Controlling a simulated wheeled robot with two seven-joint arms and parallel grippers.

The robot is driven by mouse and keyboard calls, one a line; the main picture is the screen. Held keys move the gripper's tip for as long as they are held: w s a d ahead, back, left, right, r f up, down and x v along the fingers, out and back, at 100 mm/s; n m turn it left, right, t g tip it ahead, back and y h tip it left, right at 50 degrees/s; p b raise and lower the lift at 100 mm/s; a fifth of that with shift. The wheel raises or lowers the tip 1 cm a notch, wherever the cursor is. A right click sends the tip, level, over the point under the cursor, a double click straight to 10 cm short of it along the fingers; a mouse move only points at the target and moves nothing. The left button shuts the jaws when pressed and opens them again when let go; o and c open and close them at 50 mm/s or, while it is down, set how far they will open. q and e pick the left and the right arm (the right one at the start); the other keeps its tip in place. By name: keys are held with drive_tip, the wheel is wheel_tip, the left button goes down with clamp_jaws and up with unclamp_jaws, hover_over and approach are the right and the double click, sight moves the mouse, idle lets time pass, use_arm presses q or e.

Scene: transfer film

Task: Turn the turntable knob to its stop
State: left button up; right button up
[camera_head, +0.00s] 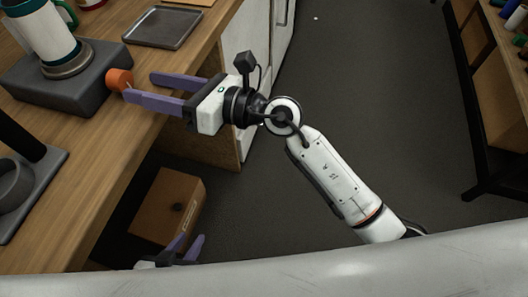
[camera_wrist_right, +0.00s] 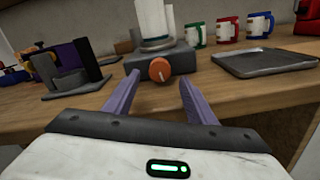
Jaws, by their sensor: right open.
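The turntable is a dark grey block (camera_head: 58,100) with a round plate, near the table edge. A white and green mug-like vessel (camera_head: 48,32) stands on it. Its orange knob (camera_head: 119,79) faces my right gripper, and in the right wrist view the knob (camera_wrist_right: 160,69) shows a pale mark pointing down. My right gripper (camera_head: 139,85) is open, its purple fingertips just short of the knob. In the right wrist view the knob appears between the fingers, with no visible contact. My left gripper (camera_head: 186,241) is low at the bottom, fingers apart and empty, partly hidden.
A grey tray (camera_head: 162,27) lies on the wooden table (camera_head: 112,140) beyond the turntable. A dark stand (camera_head: 25,175) is at the left. Several mugs (camera_wrist_right: 227,30) stand behind the tray. A brown box (camera_head: 168,205) sits low beside the table. Floor at centre is clear.

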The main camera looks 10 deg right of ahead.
sight(129, 86)
drive_tip(key=x, duration=0.5)
drive_tip(key=shift+a, duration=0.35)
drive_tip(key=n+b, duration=0.1)
drive_tip(key=b, duration=0.2)
drive_tip(key=f+n+b, duration=0.1)
drive_tip(key=n+b, duration=0.1)
drive_tip(key=shift+d+b, duration=0.2)
drive_tip(key=shift+b, duration=0.2)
drive_tip(key=shift+s+d+r+p, duration=0.15)
drive_tip(key=shift+d+r+p, duration=0.05)
drive_tip(key=shift+d+p, duration=0.2)
drive_tip(key=shift+s+d+r+p, duration=0.1)
drive_tip(key=shift+d+r+p, duration=0.15)
drive_tip(key=shift+d, duration=0.25)
drive_tip(key=s+d+r+m+t+y+p, duration=0.1)
drive_tip(key=s+d+r+m+t+y, duration=0.3)
drive_tip(key=d+m, duration=0.6)
drive_tip(key=w+d+f+m+t+h+p, duration=0.2)
drive_tip(key=d+m+t+h, duration=0.5)
drive_tip(key=m, duration=0.7)
drive_tip(key=s+d+f+m+g+h, duration=0.2)
drive_tip(key=f+m+h, duration=0.1)
drive_tip(key=f+m, duration=0.6)
drive_tip(key=s+d+f+m+g+h+p, duration=0.1)
drive_tip(key=s+d+f+m+g+h, duration=0.2)
drive_tip(key=f+m, duration=0.6)
drive_tip(key=shift+f+m, duration=0.2)
drive_tip(key=shift+m, duration=0.2)
